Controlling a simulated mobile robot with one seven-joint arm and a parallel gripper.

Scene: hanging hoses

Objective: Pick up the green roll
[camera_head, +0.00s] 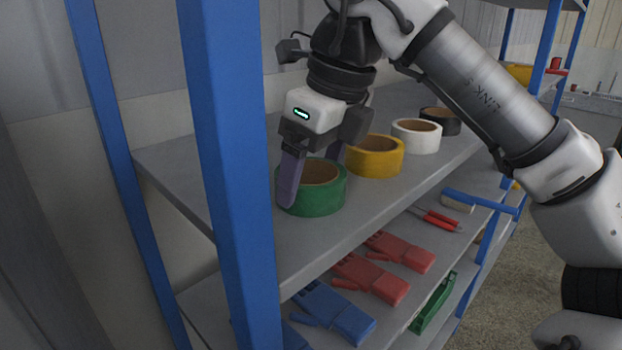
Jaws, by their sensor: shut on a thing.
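The green roll (322,200) is a tape roll with a brown core, lying flat on the grey upper shelf (370,210) near its left end. My gripper (312,178) points down over it from above. One purple finger is against the roll's left outer side; the other is partly hidden behind the roll's far right side. The gripper is shut on the green roll. I cannot see any gap between the roll and the shelf.
A yellow roll (376,163), a white roll (416,142) and a black roll (447,120) stand in line to the right. A blue post (228,150) rises close at the left. The lower shelf holds red gloves (370,279), blue gloves (340,312) and red-handled pliers (436,219).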

